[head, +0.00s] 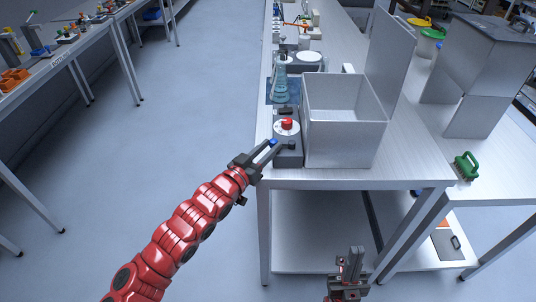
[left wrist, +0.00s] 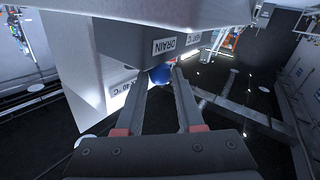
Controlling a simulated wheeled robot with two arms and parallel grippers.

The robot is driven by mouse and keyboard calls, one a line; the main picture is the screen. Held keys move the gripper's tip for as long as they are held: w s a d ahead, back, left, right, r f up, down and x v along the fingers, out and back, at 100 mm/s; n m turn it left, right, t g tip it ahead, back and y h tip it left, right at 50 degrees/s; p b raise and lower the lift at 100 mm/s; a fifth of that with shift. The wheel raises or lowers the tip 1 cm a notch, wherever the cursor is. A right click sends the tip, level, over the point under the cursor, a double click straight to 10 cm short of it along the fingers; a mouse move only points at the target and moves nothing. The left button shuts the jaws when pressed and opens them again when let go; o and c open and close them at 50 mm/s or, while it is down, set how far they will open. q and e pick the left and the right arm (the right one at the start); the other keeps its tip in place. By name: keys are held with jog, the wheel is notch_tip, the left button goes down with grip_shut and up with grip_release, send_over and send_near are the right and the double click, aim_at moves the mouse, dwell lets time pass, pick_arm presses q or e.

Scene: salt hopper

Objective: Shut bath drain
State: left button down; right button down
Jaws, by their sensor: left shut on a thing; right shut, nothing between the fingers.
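The steel bath (head: 345,130) stands open on the bench, with a control box (head: 290,156) on its left side. A blue knob (head: 273,141) sits at the near left of that box. In the left wrist view the blue knob (left wrist: 160,75) is between my fingertips, beside a label reading DRAIN (left wrist: 165,46). My left gripper (head: 271,150) is shut on the blue knob; in the left wrist view its fingertips (left wrist: 158,78) are at it. The drain's valve body is mostly hidden. My right gripper (head: 350,262) is shut and empty, low in front of the bench.
A red knob (head: 287,124) tops the control box. A glass flask (head: 281,85) stands behind it. An upright panel (head: 391,55) rises at the bath's right. A green-handled item (head: 466,165) lies on the right bench. The floor (head: 200,90) to the left is clear.

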pick_arm(q)
jog(key=c, duration=0.8)
grip_release()
jog(key=shift+d, duration=0.1)
jog(key=shift+c, duration=0.2)
jog(key=o, duration=0.3)
jog(key=shift+w+d, duration=0.1)
jog(key=shift+s+a+p, duration=0.25)
jog(key=shift+a+p, duration=0.05)
jog(key=shift+p, duration=0.05)
jog(key=p+v, duration=1.4)
jog(key=v, duration=0.2)
jog(key=shift+s+a+p, duration=0.15)
jog(key=shift+s+p, duration=0.15)
jog(key=shift+s, duration=0.1)
